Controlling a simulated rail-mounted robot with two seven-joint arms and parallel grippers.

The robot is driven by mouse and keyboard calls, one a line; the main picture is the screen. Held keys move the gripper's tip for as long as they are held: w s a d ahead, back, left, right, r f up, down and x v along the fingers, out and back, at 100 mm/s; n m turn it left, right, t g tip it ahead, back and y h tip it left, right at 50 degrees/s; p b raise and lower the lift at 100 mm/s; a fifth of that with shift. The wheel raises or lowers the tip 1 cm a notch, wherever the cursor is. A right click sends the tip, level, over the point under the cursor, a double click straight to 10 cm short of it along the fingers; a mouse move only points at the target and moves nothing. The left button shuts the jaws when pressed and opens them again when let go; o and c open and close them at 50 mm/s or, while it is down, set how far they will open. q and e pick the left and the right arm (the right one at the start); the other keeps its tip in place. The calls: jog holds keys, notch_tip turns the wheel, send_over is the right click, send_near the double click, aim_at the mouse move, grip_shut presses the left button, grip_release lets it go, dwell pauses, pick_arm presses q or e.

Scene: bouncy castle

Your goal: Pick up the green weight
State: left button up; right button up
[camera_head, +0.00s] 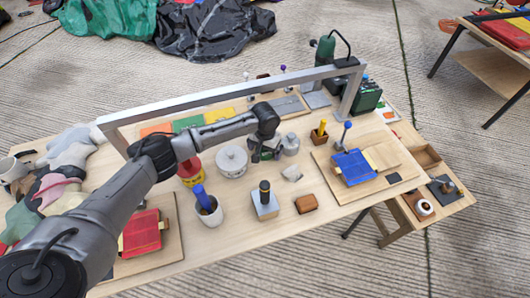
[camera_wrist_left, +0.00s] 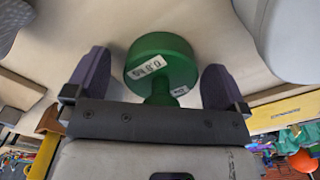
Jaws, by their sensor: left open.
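The green weight (camera_wrist_left: 162,60) has a round head with a white label, and a narrower neck runs down toward my gripper's palm in the left wrist view. My left gripper (camera_wrist_left: 156,82) is open, with one dark finger on each side of the weight. Gaps show between both fingers and the weight. In the head view my left gripper (camera_head: 265,150) is low over the middle of the wooden table (camera_head: 330,205), and my arm and gripper mostly hide the weight there. My right gripper is not in view.
A white round pot (camera_head: 232,162) stands left of the gripper, and a grey jar (camera_head: 291,144) close on its right. A pot with a blue handle (camera_head: 208,210), a dark-handled block (camera_head: 265,201) and a brown block (camera_head: 306,203) stand in front. A grey frame (camera_head: 220,96) spans behind.

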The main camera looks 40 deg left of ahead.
pick_arm(q)
jog(key=shift+w+a, duration=0.1)
jog(key=shift+c, duration=0.7)
jog(key=c, duration=1.3)
jog(key=shift+r, duration=0.15)
jog(key=shift+c, duration=0.6)
jog(key=shift+r, duration=0.1)
